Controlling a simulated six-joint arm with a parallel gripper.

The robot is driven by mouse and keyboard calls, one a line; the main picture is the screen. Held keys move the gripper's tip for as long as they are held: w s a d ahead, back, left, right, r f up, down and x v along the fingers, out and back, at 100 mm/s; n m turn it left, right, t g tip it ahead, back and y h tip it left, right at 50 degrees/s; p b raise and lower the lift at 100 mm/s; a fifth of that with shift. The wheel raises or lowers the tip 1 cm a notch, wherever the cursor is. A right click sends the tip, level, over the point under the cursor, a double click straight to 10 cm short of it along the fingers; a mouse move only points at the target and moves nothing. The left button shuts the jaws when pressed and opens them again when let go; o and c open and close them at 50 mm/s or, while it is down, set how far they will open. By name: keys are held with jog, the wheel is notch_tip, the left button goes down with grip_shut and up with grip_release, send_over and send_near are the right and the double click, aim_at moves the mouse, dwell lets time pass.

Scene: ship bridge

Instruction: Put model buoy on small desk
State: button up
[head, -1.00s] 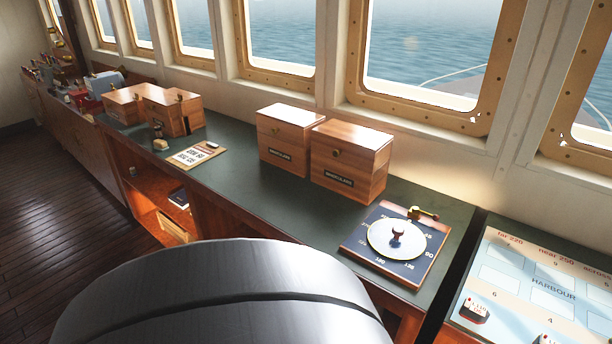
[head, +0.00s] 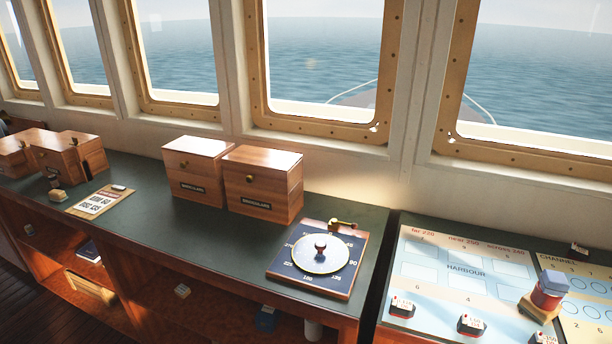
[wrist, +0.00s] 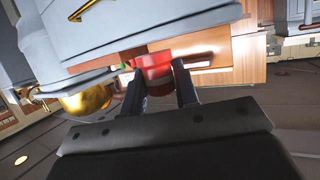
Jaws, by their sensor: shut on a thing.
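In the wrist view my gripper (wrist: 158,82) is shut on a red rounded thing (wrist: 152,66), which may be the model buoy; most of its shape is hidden. My gripper is not in the head view. In the head view, a red thing with a blue-grey top (head: 549,290) stands tilted on a wooden base at the right; I cannot tell what it is. A long green-topped counter (head: 200,235) runs under the windows, and a board-topped desk (head: 395,330) stands to its right. I cannot tell which surface is the small desk.
Two wooden boxes (head: 262,185) and a compass-dial board (head: 345,290) stand on the counter. A clipboard (head: 98,202) lies further left. Small ship-like pieces (head: 471,325) sit on the light harbour board (head: 455,250). The green top is clear between clipboard and dial board.

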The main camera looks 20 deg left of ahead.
jog(key=s+a, duration=0.2)
jog(key=s, duration=0.3)
jog(key=s+a, duration=0.2)
jog(key=s, duration=0.4)
jog(key=s+a, duration=0.3)
jog(key=s, duration=0.2)
jog(key=shift+s+f, duration=0.2)
jog(key=shift+s, duration=0.15)
jog(key=shift+f, duration=0.3)
jog(key=shift+f, duration=0.15)
jog(key=o, duration=1)
jog(key=v, duration=1.1)
jog(key=shift+w+r, duration=0.2)
jog(key=shift+w, duration=0.05)
jog(key=shift+w+d, duration=0.2)
jog(key=shift+w, duration=0.05)
jog(key=shift+c, duration=1.1)
